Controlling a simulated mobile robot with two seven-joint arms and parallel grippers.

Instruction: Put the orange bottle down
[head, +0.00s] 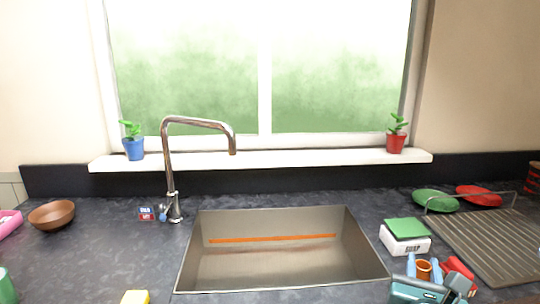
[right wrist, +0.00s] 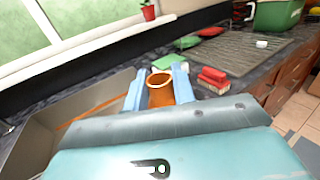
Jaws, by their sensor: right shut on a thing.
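The orange bottle (head: 424,269) is between the blue fingers of my right gripper (head: 424,268), at the lower right of the head view. In the right wrist view the bottle (right wrist: 160,91) shows its open round top, with a finger of the right gripper (right wrist: 159,90) on each side. The gripper is shut on it. The bottle looks about upright, near the right front corner of the sink (head: 225,266). Its base is hidden, so I cannot tell whether it touches the counter (head: 90,255). My left gripper is not in view.
A white box with a green top (head: 406,240) stands close behind the bottle. A red brush-like thing (right wrist: 212,78) lies just right of it. A drying rack (head: 485,240) with green (head: 435,201) and red (head: 480,196) plates is farther right. The counter left of the sink has free room.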

